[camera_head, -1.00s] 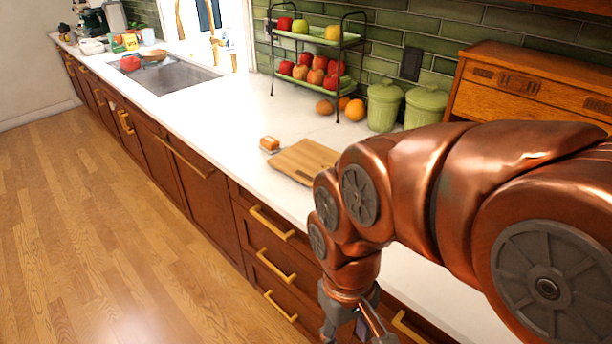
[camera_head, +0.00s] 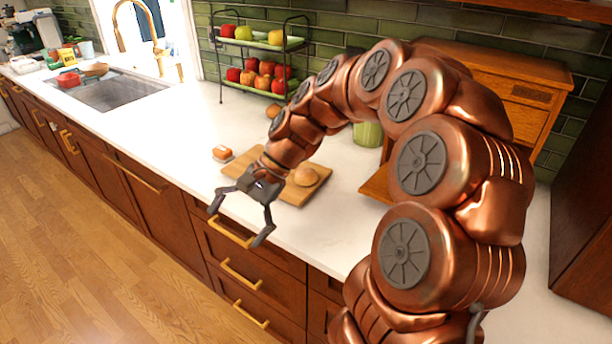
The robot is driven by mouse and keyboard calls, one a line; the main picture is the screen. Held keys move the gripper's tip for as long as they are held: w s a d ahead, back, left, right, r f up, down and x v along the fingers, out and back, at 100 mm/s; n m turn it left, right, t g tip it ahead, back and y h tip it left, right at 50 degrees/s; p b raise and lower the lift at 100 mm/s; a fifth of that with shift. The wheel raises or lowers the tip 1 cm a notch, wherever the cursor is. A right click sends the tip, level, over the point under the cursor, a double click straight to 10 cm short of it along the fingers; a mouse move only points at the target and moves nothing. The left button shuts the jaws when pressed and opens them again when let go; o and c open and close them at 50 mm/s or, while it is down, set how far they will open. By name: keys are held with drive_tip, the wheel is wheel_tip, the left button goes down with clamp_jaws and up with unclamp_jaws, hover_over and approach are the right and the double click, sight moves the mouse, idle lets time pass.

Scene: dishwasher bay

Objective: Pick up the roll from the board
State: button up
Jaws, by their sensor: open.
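A round tan roll (camera_head: 307,177) lies on the right part of the wooden board (camera_head: 290,194). The board rests on the white counter near its front edge. My gripper (camera_head: 240,226) is open and empty, its fingers spread wide, in front of the board and over the counter's front edge. It is to the left of the roll and apart from it. My arm covers part of the board's middle and back.
A small orange-and-white item (camera_head: 222,153) sits on the counter left of the board. A two-tier fruit rack (camera_head: 262,85) stands behind, with a green canister (camera_head: 368,134) partly hidden by my arm. A wooden cabinet (camera_head: 500,85) is at right. The counter toward the sink (camera_head: 120,95) is clear.

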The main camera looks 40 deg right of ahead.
drive_tip(key=w+d+m+t+y, duration=0.25)
drive_tip(key=w+d+m, duration=0.25)
drive_tip(key=w+d, duration=0.25)
drive_tip(key=m+t, duration=0.4)
drive_tip(key=m, duration=0.2)
hover_over(310, 175)
drive_tip(key=s+a, duration=0.3)
drive_tip(key=a, duration=0.3)
wheel_tip(310, 175, down, 3)
drive_tip(key=shift+d+f+h+p, duration=0.1)
drive_tip(key=shift+f+h+p, duration=0.05)
drive_tip(key=shift+h+p, duration=0.15)
drive_tip(key=d+f+m+t, duration=0.1)
drive_tip(key=d, duration=0.2)
drive_tip(key=d+f+m+t+h, duration=0.1)
drive_tip(key=d+m, duration=0.1)
drive_tip(key=d, duration=0.2)
drive_tip(key=s+d+f+m+t, duration=0.1)
drive_tip(key=d+f+m, duration=0.1)
drive_tip(key=d, duration=0.2)
drive_tip(key=shift+d, duration=0.2)
drive_tip(key=shift+d+p+x, duration=0.2)
drive_tip(key=shift+p+x, duration=1.35)
drive_tip(key=shift+x, duration=2.25)
drive_tip(key=shift+w, duration=0.15)
drive_tip(key=shift+c, duration=0.4)
drive_tip(key=c, duration=0.9)
